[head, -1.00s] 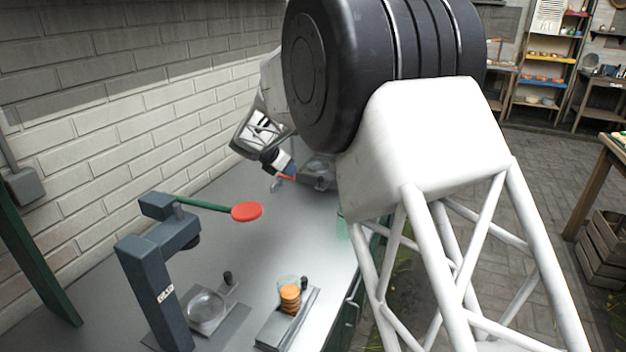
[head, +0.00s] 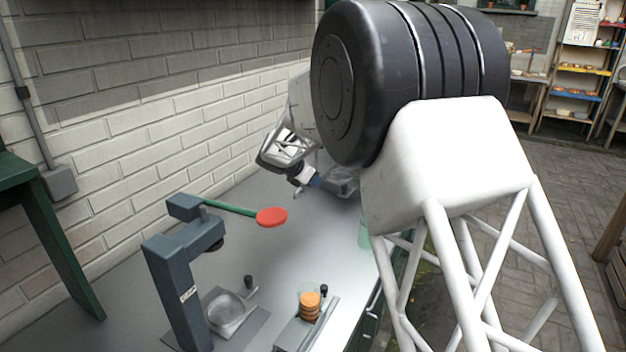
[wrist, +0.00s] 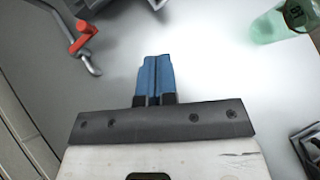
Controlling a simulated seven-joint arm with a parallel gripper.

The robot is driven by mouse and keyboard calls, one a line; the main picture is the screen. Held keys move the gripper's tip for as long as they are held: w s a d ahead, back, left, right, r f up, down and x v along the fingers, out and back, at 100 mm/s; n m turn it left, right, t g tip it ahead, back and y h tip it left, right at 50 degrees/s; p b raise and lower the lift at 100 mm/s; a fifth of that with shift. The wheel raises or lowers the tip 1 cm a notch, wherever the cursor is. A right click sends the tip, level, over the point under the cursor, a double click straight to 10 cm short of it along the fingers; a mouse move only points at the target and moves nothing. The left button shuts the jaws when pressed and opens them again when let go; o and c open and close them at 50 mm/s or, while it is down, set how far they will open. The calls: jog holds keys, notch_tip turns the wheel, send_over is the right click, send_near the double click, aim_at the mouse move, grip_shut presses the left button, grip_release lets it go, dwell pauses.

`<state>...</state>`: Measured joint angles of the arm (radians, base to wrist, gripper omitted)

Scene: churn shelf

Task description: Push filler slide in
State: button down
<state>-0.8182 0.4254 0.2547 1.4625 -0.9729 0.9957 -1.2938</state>
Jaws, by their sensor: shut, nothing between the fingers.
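I cannot tell for certain which part is the filler slide. A flat grey plate with a clear round dish (head: 226,310) and a black knob (head: 248,282) lies at the foot of a dark blue-grey press (head: 172,275). To its right, a low grey rail (head: 292,336) carries a stack of orange discs (head: 309,302). My gripper (head: 314,182) is well behind both, low over the far part of the bench, near a grey metal device (head: 343,180). In the wrist view its blue fingers (wrist: 154,62) are shut and empty, pointing at bare bench.
The wrist view shows a red-handled crank (wrist: 84,28) at upper left, a green translucent jar (wrist: 272,24) at upper right and a dark metal edge at lower right. A brick wall borders the bench.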

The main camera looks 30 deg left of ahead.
jog(key=w+d+f, duration=0.4)
jog(key=w+f, duration=0.1)
jog(key=w, duration=0.3)
jog(key=shift+w+d+f, duration=0.15)
jog(key=shift+w+f, duration=0.05)
jog(key=shift+w, duration=0.05)
jog(key=shift+w, duration=2.2)
jog(key=shift+w+d, duration=0.1)
